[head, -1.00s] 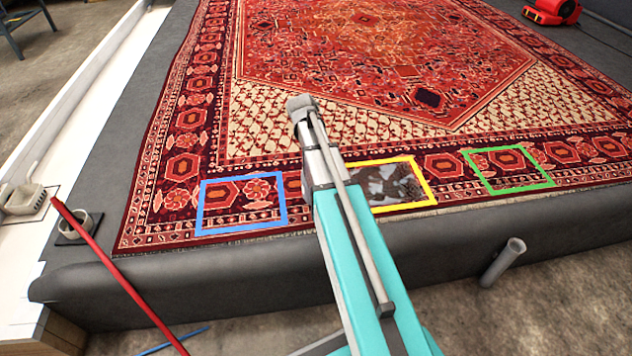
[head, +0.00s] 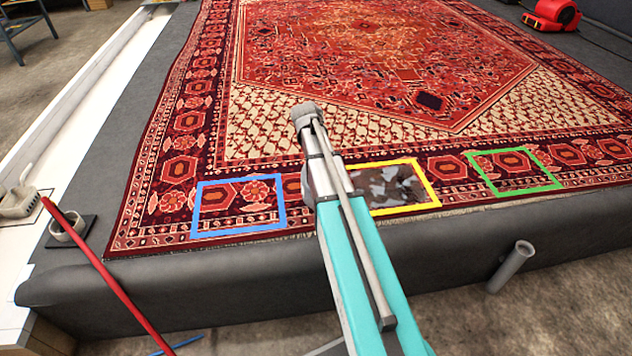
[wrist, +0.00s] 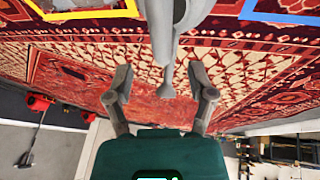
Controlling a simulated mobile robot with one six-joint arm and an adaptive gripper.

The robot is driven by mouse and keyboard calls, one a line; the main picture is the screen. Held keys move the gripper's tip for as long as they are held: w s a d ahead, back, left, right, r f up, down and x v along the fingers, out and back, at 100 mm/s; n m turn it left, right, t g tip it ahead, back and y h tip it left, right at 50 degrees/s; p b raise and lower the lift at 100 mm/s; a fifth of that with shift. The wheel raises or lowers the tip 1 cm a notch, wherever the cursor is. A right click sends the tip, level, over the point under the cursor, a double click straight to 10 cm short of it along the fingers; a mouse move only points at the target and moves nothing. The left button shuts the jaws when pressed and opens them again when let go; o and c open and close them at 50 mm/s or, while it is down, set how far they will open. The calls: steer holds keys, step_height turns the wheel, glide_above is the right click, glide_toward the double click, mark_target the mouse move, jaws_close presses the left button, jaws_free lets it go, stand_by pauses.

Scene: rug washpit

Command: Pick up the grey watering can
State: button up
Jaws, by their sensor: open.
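The grey watering can (wrist: 160,22) shows at the top middle of the wrist view, over the rug between the yellow and blue frames. Its spout narrows to a flared tip pointing down the picture, between my fingers. The top edge cuts off part of its body. I cannot make it out in the head view, where my arm covers the space between those frames. My gripper (wrist: 160,70) is open, with one finger on each side of the spout in the picture. It looks empty, and I see no clear contact with the can.
The patterned rug (head: 370,55) lies on a dark raised platform. A blue frame (head: 240,232), a yellow frame (head: 405,209) and a green frame (head: 515,188) mark its near border. A red pole (head: 105,275) leans at left. A grey pipe (head: 512,266) juts out front right. A red blower (head: 552,14) stands far right.

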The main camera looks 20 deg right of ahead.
steer(key=shift+f, duration=0.15)
steer(key=shift+b+x, duration=2.4)
steer(key=shift+x, duration=0.05)
jaws_close()
steer(key=shift+w, duration=0.1)
